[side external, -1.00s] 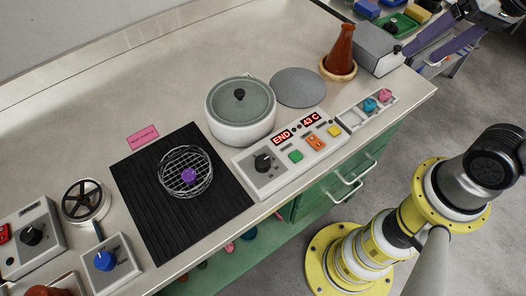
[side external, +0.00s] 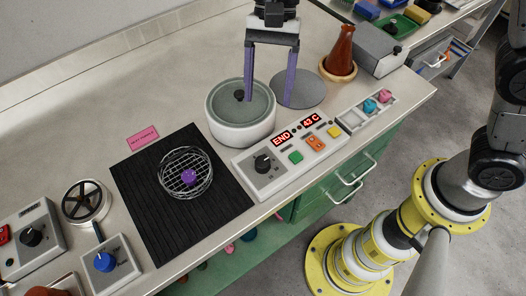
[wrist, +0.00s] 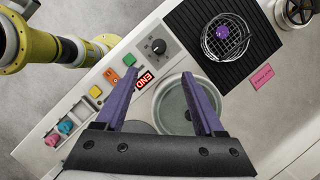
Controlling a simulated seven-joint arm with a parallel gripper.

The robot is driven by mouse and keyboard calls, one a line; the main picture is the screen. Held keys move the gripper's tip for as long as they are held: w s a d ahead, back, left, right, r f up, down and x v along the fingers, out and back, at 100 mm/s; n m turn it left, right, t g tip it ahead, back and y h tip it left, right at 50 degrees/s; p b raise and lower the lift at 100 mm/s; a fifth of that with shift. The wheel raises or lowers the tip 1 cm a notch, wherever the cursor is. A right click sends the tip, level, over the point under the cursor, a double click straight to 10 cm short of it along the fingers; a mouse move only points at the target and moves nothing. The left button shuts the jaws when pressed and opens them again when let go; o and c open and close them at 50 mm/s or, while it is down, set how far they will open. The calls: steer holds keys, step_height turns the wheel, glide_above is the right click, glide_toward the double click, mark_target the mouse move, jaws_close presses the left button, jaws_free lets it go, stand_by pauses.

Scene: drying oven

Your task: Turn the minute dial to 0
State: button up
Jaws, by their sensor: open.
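A white control panel (side external: 290,152) carries a black dial (side external: 262,162) at its left end, with a lit END display beside it; this may be the minute dial, as its label is too small to read. The dial also shows in the wrist view (wrist: 158,46), top centre. Other knobs are a black one (side external: 32,236) and a blue one (side external: 105,261) at the far left. My gripper (side external: 268,102) is open and empty, its two purple fingers pointing down above the lidded pot, behind the panel. In the wrist view its fingertips (wrist: 156,74) sit apart, below the dial.
A lidded pot (side external: 240,128) stands right behind the panel. A black mat (side external: 145,195) with a wire basket (side external: 186,172) lies to the left. A brown flask (side external: 341,48) stands back right. The panel also has coloured buttons and a 43 C display.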

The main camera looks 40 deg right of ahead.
mark_target(263, 161)
steer(key=x, duration=1.4)
steer(key=shift+s+a+f, duration=0.1)
steer(key=shift+s+a, duration=0.1)
steer(key=shift+s, duration=0.05)
jaws_close()
